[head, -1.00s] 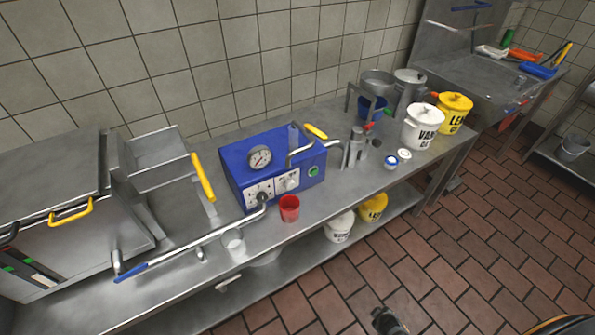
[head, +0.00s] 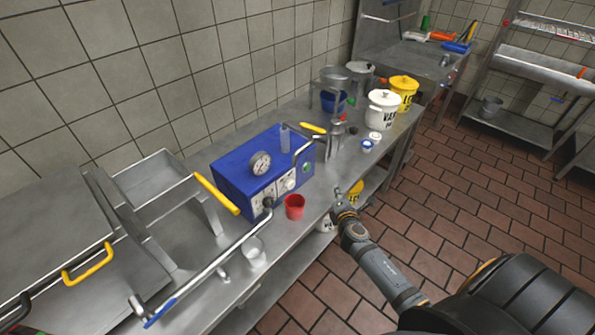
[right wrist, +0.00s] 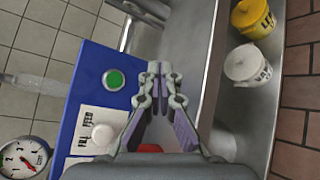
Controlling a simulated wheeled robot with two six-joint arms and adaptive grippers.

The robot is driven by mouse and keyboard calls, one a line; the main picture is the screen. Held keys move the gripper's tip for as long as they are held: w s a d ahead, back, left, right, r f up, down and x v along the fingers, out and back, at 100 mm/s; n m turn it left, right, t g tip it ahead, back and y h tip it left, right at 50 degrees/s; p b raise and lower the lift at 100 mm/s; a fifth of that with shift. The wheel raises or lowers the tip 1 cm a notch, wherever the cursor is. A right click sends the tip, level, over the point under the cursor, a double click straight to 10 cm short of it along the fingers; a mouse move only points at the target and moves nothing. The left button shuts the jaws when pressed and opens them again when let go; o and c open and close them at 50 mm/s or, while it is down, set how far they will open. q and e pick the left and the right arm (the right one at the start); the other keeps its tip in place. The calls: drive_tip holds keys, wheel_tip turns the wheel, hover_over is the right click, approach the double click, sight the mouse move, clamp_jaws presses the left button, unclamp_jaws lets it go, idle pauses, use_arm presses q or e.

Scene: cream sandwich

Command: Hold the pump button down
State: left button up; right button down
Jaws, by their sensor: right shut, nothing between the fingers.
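The blue pump box (head: 232,178) stands on the steel counter, with a round gauge (head: 261,163) and a white knob (head: 290,184) on it. A green round button (head: 306,168) is at the right end of its front; the button (right wrist: 113,79) shows clearly in the right wrist view, left of my fingers. My right gripper (head: 340,196) is at the counter's front edge, apart from the button. In the right wrist view its fingers (right wrist: 160,72) are closed together and empty. My left gripper is out of view.
A red cup (head: 294,207) and a clear cup (head: 254,250) stand before the box. A long lever with a blue grip (head: 160,313) crosses the counter's left part. White (head: 383,111) and yellow (head: 404,88) pots stand farther right. Lower pots (right wrist: 252,20) sit below the counter.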

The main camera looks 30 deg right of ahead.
sight(307, 168)
drive_tip(key=shift+w+a+r, duration=0.3)
drive_tip(key=shift+w+a, duration=0.3)
drive_tip(key=shift+w, duration=0.7)
drive_tip(key=shift+w+a+r, duration=0.25)
drive_tip(key=shift+w+a, duration=0.35)
drive_tip(key=shift+w, duration=0.65)
drive_tip(key=shift+w+a+r, duration=0.3)
drive_tip(key=shift+w+a, duration=0.3)
drive_tip(key=shift+w, duration=0.7)
drive_tip(key=shift+w+a+b, duration=0.2)
drive_tip(key=shift+w+b, duration=0.1)
drive_tip(key=shift+w, duration=0.25)
drive_tip(key=shift+w+a, duration=0.15)
drive_tip(key=shift+w, duration=0.2)
drive_tip(key=shift+w+a+r, duration=0.1)
drive_tip(key=shift+w+a, duration=0.1)
drive_tip(key=shift+w, duration=0.2)
idle(2.9)
